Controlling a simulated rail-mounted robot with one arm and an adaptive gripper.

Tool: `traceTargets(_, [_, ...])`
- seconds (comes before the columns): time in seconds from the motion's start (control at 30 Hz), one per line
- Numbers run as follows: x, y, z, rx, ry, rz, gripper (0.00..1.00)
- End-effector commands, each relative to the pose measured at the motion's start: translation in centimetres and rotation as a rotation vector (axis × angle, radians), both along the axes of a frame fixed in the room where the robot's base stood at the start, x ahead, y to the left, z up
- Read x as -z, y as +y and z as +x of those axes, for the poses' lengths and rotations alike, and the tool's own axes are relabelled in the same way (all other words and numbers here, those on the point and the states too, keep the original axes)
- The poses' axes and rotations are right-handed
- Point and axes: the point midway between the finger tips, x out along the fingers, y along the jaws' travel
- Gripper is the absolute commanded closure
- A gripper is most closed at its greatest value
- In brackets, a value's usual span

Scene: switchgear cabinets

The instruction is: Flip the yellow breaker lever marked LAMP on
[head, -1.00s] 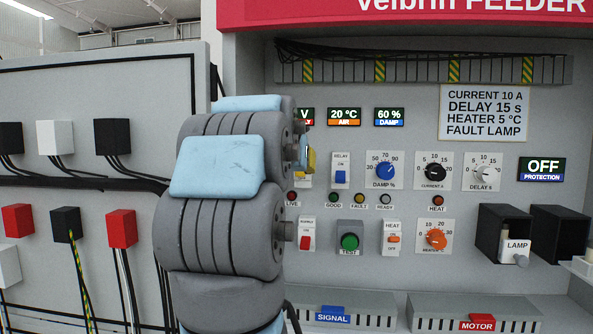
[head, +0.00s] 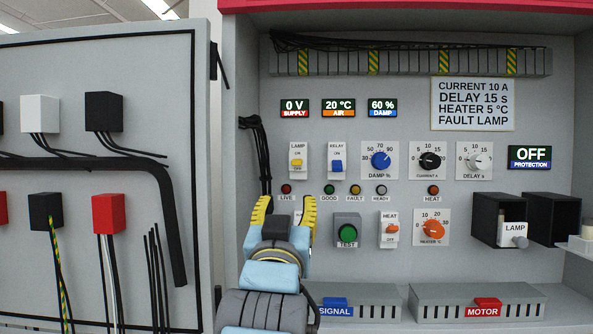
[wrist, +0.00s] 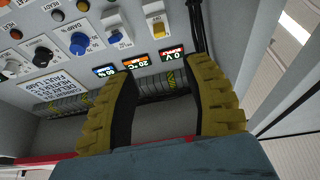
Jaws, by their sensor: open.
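The LAMP breaker (head: 298,160) is a white plate at the upper left of the cabinet panel, with a small yellow lever (head: 297,162). The lever appears low on its plate, near the OFF marking, though it is small. In the wrist view the breaker shows turned over at the top (wrist: 156,22). My gripper (head: 285,205) is open and empty, its yellow fingers pointing up, below the breaker in the head view. In the wrist view the two fingers (wrist: 160,82) are wide apart, and the breaker appears beyond the gap. No contact shows.
The RELAY breaker with a blue lever (head: 337,161) is close on the right. Indicator lamps (head: 286,189) sit just below. Black cables (head: 260,150) hang at the left. A separate LAMP-labelled plug (head: 514,236) sits at the right. My gripper partly hides a lower-left switch.

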Motion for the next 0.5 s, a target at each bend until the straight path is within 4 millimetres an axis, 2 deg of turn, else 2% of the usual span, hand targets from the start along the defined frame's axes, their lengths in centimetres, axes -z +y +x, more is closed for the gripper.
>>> traceTargets(0.17, [-0.2, -0.1, 0.4, 0.001, -0.006, 0.000, 0.50])
traceTargets(0.5, [-1.8, -0.4, 3.9, 0.002, -0.004, -0.002, 0.50])
